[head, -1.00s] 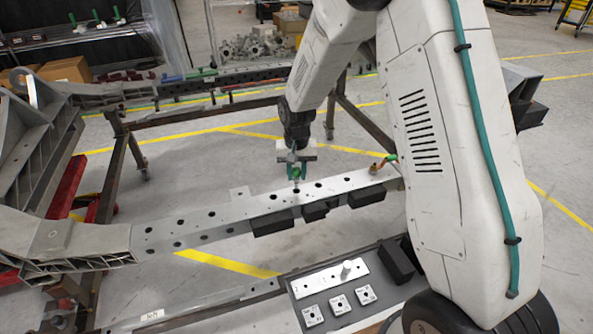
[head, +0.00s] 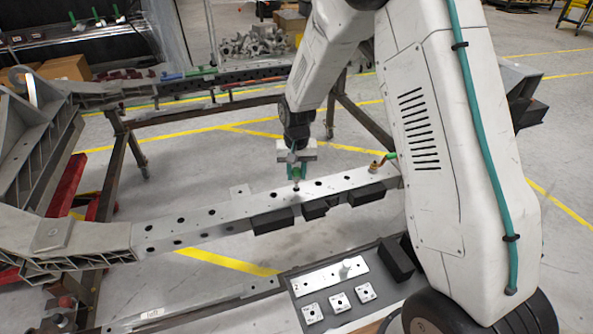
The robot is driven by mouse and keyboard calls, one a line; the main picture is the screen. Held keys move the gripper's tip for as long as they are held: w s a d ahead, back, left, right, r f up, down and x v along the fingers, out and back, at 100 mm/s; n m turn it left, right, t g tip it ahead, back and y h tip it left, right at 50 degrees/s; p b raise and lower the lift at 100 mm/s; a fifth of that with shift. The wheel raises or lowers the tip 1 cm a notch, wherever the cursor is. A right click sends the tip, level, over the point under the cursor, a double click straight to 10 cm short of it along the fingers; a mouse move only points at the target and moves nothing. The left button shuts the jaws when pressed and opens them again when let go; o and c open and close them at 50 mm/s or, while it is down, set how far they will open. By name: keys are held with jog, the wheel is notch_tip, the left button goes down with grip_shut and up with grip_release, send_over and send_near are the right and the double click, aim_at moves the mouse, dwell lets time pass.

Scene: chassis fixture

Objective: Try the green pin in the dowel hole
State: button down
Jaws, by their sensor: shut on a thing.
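My gripper (head: 296,172) hangs over the metal rail (head: 225,216) of the chassis frame, shut on the green pin (head: 296,174). The pin points down, with its lower tip at or just above a dark hole (head: 296,189) in the rail's top face. I cannot tell from here whether the tip is inside the hole. Further dark holes lie along the rail on both sides.
Black blocks (head: 272,221) sit along the rail's near side. A brass fitting with a green end (head: 380,164) stands on the rail to the right. A tray (head: 375,300) below holds a plate with a silver peg (head: 353,267), several small labelled plates and a black block.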

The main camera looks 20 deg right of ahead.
jog(key=shift+f, duration=1)
jog(key=c, duration=1.1)
grip_release()
jog(key=shift+r, duration=4.5)
